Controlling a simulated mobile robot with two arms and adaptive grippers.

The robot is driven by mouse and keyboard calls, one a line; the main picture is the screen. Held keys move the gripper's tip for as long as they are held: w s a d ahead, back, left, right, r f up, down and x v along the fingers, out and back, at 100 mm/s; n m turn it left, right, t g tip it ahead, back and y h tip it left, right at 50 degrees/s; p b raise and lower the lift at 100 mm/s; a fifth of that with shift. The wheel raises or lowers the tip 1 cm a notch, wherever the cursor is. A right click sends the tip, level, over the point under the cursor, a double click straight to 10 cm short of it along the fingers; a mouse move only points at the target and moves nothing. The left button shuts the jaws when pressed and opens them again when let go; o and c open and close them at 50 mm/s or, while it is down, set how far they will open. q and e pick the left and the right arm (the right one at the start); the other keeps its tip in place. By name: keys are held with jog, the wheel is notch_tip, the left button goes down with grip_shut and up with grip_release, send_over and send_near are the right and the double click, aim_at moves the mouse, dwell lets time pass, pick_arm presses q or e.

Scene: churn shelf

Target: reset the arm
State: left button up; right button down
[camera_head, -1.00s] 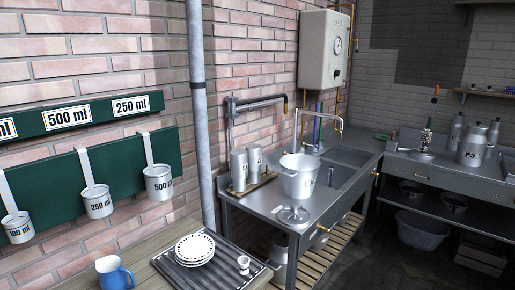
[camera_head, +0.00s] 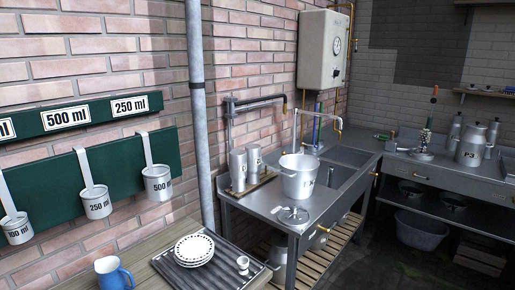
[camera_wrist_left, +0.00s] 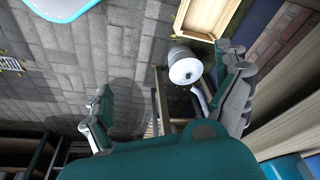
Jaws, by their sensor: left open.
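My left gripper (camera_wrist_left: 170,100) shows in the left wrist view with its two fingers spread wide apart. It is open, and I see nothing held between the fingers. A pale rounded metal vessel (camera_wrist_left: 185,66) appears beyond the fingers, nearer the right one; I cannot tell whether it touches. Neither gripper shows in the head view.
Measuring cups hang on a green board (camera_head: 120,170) at left. A blue jug (camera_head: 112,272) and stacked plates (camera_head: 194,248) are on the near counter. A white pot (camera_head: 299,177) stands by the sink (camera_head: 340,178).

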pick_arm(q)
jog(key=s+f+g, duration=0.1)
jog(key=s+f, duration=0.2)
jog(key=f, duration=0.6)
jog(key=s+f, duration=0.2)
jog(key=f, duration=0.8)
jog(key=s+a+f+g, duration=0.1)
jog(key=s+a+f, duration=0.2)
jog(key=s+f, duration=0.8)
jog(key=s, duration=0.3)
jog(key=shift+s+a+f, duration=0.15)
jog(key=shift+s+f, duration=0.1)
jog(key=shift+s, duration=0.1)
